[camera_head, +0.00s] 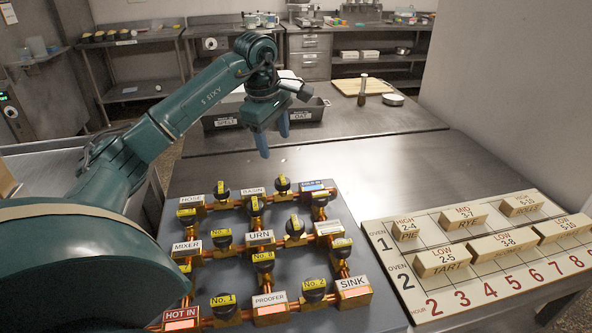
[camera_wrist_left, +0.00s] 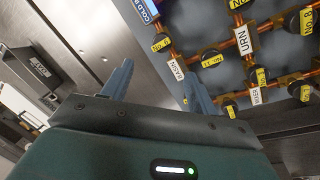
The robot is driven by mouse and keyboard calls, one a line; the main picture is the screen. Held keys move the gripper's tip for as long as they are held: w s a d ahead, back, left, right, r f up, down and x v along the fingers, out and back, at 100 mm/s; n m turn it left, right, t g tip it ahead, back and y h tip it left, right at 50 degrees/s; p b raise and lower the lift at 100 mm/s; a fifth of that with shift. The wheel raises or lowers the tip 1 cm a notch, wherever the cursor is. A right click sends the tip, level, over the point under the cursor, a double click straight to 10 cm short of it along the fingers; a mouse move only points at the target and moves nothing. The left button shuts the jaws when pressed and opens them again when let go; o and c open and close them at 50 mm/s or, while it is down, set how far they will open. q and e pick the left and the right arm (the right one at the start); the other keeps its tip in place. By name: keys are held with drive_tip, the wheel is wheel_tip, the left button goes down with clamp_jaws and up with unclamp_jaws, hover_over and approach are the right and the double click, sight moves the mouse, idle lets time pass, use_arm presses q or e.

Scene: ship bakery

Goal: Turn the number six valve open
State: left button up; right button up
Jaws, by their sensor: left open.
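A grey valve board (camera_head: 385,310) lies on the metal table with copper pipes, white name plates and several black knobs with yellow number tags. The front knobs read No. 1 (camera_head: 223,304) and No. 2 (camera_head: 314,288). The tags of the middle and back knobs are too small for me to pick out number six surely. My left gripper (camera_head: 273,140) is open and empty, pointing down above the table behind the board's back edge. In the left wrist view, its two blue fingers (camera_wrist_left: 160,88) are spread, the right one near the BASIN plate (camera_wrist_left: 176,69). My right gripper is out of view.
An oven schedule board (camera_head: 430,305) with several wooden label blocks lies right of the valve board. Black bins (camera_head: 222,121) marked SPELT and OAT stand behind my left gripper. A cutting board (camera_head: 361,87) lies farther back. The table between is clear.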

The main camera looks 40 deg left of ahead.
use_arm(q)
hover_over(281, 179)
drive_tip(key=s, duration=0.2)
drive_tip(key=s+x, duration=0.1)
drive_tip(key=x, duration=0.7)
drive_tip(key=p+x, duration=0.1)
drive_tip(key=x, duration=0.3)
drive_tip(key=shift+w+d+f, duration=0.1)
drive_tip(key=shift+w, duration=0.15)
drive_tip(key=shift+w+f, duration=0.1)
drive_tip(key=shift+f, duration=0.2)
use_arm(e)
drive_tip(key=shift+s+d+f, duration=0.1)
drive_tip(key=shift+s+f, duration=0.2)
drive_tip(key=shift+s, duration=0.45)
use_arm(q)
drive_tip(key=shift+c, duration=0.2)
drive_tip(key=c, duration=0.9)
